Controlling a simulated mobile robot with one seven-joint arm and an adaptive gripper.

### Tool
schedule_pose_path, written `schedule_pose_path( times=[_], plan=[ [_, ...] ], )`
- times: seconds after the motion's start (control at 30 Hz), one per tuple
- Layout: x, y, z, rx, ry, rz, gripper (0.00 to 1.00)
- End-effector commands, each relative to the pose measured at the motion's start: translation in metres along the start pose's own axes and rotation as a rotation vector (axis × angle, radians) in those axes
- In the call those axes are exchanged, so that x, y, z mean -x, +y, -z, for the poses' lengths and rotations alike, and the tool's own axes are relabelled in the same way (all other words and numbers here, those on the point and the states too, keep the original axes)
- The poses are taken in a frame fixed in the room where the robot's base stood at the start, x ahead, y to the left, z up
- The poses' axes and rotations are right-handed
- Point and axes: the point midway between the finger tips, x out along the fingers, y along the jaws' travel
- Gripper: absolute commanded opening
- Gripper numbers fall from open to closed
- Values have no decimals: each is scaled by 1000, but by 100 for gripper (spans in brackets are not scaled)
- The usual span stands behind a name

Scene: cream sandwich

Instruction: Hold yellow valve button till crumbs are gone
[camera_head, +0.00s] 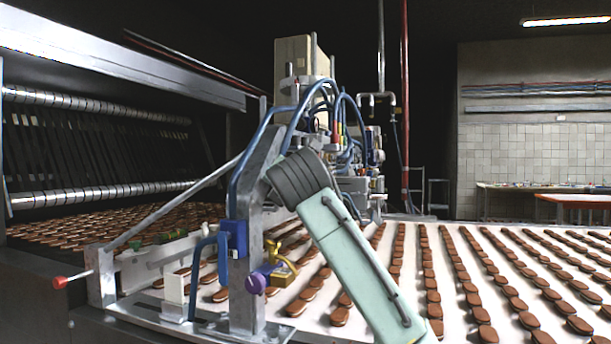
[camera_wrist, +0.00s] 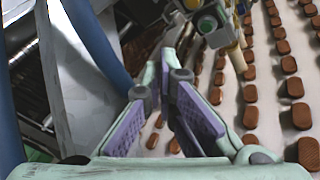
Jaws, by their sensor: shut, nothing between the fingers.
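In the wrist view a yellow part (camera_wrist: 238,58) shows at the top, right of a round green button (camera_wrist: 207,24). I cannot tell whether it is the same yellow part. My gripper (camera_wrist: 172,72) has purple-padded fingers that converge at their tips, shut and empty. The tips are below and left of the green button and look apart from it. I cannot make out my gripper in the head view. Crumbs cannot be told apart.
Rows of brown biscuits (camera_head: 470,288) lie on the white conveyor (camera_head: 445,290). Blue hoses (camera_head: 236,190) and the upright grey frame (camera_head: 262,215) stand close to my arm. A red-tipped lever (camera_head: 60,282) sticks out at left. Tables stand along the back right wall.

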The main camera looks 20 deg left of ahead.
Motion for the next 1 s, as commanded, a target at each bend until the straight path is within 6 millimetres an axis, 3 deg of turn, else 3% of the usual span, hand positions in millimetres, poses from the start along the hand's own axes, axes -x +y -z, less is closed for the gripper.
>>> schedule_pose_path(
  times=[0.47,1.0],
  plan=[
    [-2,0,-1,-2,0,-1,0],
    [-60,-20,-28,-3,2,0,0]
  ],
)
